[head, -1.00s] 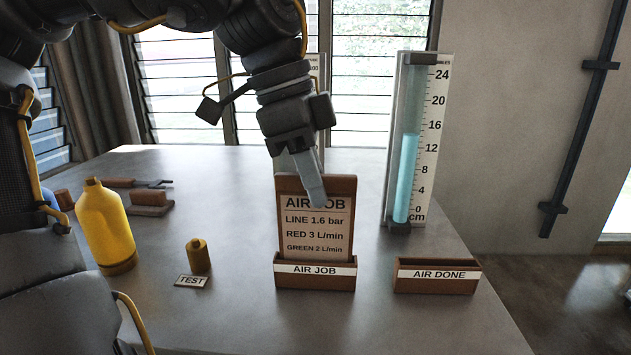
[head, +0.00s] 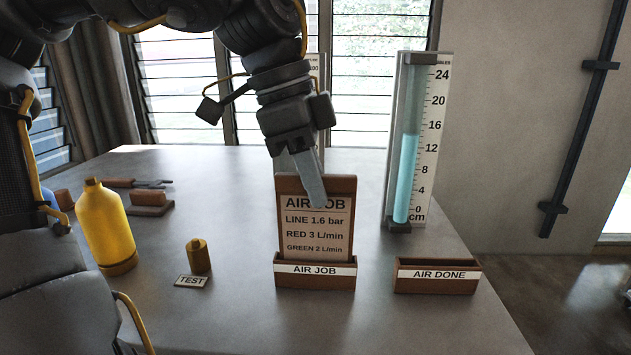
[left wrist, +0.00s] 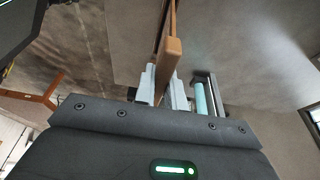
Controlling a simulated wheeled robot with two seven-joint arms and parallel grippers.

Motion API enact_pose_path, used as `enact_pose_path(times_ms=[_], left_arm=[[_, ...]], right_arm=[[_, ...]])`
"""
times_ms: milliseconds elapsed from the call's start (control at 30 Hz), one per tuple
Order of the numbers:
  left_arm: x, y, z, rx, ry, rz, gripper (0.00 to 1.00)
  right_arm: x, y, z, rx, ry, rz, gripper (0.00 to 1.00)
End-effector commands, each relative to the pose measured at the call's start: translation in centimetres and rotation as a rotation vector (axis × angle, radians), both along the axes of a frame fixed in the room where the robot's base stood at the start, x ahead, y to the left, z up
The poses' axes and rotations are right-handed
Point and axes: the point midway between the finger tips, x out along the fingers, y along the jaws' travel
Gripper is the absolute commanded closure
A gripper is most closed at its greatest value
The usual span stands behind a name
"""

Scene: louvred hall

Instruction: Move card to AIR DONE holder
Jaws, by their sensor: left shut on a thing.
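The AIR JOB card (head: 317,236) is a brown-framed board with printed lines, standing upright in the AIR JOB holder (head: 315,281). My left gripper (head: 314,190) reaches down from above and is shut on the card's top edge. In the left wrist view the gripper's fingers (left wrist: 163,95) lie on either side of the card's brown edge (left wrist: 168,58). The AIR DONE holder (head: 437,284) stands to the right of the AIR JOB holder and looks empty. My right gripper is not in view.
A water column gauge (head: 410,150) stands behind the AIR DONE holder. A yellow bottle (head: 106,225), a small brass weight-like object (head: 198,256) and a TEST label (head: 191,281) are on the left. The table between the two holders is clear.

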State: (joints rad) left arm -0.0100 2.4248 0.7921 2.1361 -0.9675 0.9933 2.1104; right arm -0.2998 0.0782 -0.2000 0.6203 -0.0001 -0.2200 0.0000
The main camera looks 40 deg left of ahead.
Motion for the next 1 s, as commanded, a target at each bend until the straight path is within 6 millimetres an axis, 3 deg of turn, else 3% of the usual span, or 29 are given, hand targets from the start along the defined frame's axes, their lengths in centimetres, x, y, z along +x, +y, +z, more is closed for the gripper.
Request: enact_pose_path(times_ms=[567, 1000], left_arm=[[0.0, 0.0, 0.9, 0.001, -0.001, -0.001, 1.00], [0.0, 0.0, 5.9, 0.000, -0.001, 0.000, 1.00]], right_arm=[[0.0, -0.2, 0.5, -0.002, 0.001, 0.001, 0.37], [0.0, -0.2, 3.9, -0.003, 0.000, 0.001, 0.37]])
